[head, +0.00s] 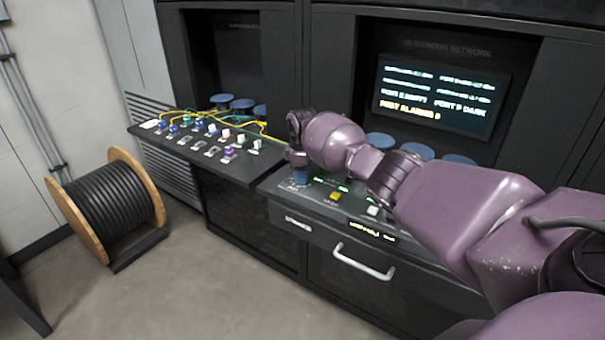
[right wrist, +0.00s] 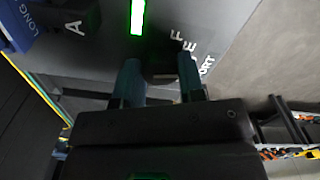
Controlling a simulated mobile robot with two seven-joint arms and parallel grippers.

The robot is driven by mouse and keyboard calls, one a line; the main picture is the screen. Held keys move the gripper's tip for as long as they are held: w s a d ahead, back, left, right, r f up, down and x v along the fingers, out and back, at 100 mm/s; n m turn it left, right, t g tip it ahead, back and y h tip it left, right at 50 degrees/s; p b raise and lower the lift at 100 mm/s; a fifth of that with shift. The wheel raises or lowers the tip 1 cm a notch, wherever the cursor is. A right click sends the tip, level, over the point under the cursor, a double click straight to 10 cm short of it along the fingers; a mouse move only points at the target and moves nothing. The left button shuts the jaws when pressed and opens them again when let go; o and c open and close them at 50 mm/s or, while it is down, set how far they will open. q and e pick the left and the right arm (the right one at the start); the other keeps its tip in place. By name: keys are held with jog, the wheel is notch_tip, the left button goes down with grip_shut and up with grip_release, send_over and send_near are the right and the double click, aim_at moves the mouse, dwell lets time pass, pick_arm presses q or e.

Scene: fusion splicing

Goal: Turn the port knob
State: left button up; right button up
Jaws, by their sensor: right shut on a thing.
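My right gripper (head: 300,179) reaches down to the left end of the console by the drawer in the head view. In the right wrist view my right gripper (right wrist: 160,80) has its two teal fingers on either side of a dark knob (right wrist: 162,74), shut on it. Letters A, E and F and part of the word PORT are printed on the panel around the knob. The knob is mostly hidden by the fingers and gripper body, so its pointing direction cannot be told. My left gripper is not in view.
A lit screen (head: 437,95) shows port lines and an orange alarm line. A yellow button (head: 335,197) and a white one (head: 373,210) sit on the console. A blue block marked LONG (right wrist: 14,25) is near the knob. A cable spool (head: 108,205) stands at left.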

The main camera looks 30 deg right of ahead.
jog(key=shift+r, duration=0.1)
jog(key=o, duration=0.9)
notch_tip(320, 180, up, 11)
jog(key=shift+f+p, duration=0.15)
jog(key=shift+p, duration=0.4)
jog(key=shift+w, duration=0.1)
